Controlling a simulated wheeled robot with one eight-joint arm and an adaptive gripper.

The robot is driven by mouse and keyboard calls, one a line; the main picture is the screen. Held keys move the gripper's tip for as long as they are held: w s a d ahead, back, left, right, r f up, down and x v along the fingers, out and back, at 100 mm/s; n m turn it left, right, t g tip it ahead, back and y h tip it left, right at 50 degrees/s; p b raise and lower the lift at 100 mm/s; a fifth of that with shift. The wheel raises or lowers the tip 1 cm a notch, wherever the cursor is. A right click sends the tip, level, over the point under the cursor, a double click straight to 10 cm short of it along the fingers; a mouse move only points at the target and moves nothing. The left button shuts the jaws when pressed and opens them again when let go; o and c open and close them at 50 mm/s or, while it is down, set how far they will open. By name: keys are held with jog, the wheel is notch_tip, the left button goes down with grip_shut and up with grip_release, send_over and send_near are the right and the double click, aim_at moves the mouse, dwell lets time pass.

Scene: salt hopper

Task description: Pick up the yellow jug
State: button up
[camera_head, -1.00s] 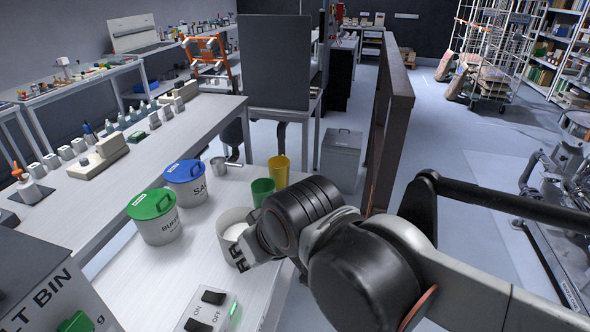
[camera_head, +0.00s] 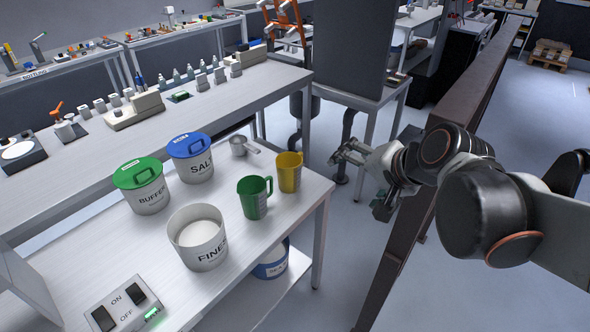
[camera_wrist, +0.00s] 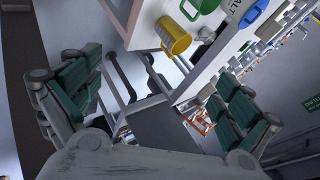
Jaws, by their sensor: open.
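The yellow jug (camera_head: 289,172) stands upright on the white table, near its far right corner, in the head view. My gripper (camera_head: 366,178) is open and empty, out to the right of the table and apart from the jug. In the wrist view my gripper (camera_wrist: 160,105) has its green-padded fingers wide apart.
A green jug (camera_head: 254,198) stands just left of the yellow one, with a metal scoop (camera_head: 243,146) behind. The FINE tub (camera_head: 198,236), SALT tub (camera_head: 190,160) and BUFFER tub (camera_head: 143,187) share the table. A brown partition (camera_head: 462,100) stands close by my arm.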

jog(key=w+a+f+m+y+b, duration=0.15)
jog(key=w+a+m, duration=0.25)
jog(key=w, duration=0.4)
jog(key=m+t+y+b, duration=0.3)
jog(key=m+y, duration=0.3)
jog(key=m, duration=0.5)
send_over(298, 168)
jog(key=s+d, duration=0.4)
jog(key=s, duration=0.2)
notch_tip(298, 168, down, 13)
jog(key=f+m, duration=0.1)
jog(key=f, duration=0.1)
jog(key=w+f+m+t, duration=0.1)
jog(key=f+m, duration=0.1)
jog(key=w+f+m+y, duration=0.1)
jog(key=f, duration=0.1)
jog(key=shift+w+a+t+b, duration=0.2)
jog(key=shift+a+t+b, duration=0.15)
jog(key=shift+t, duration=0.05)
jog(key=shift+w+a+f+m, duration=0.1)
jog(key=shift+w+f+m, duration=0.1)
jog(key=shift+m, duration=0.1)
jog(key=b+x, duration=0.3)
jog(key=x, duration=0.3)
jog(key=shift+w+a+f, duration=0.15)
jog(key=shift+w+a, duration=0.05)
jog(key=shift+w, duration=0.1)
jog(key=shift+w+a, duration=0.1)
jog(key=shift+w, duration=0.05)
jog(key=shift+c, duration=0.6)
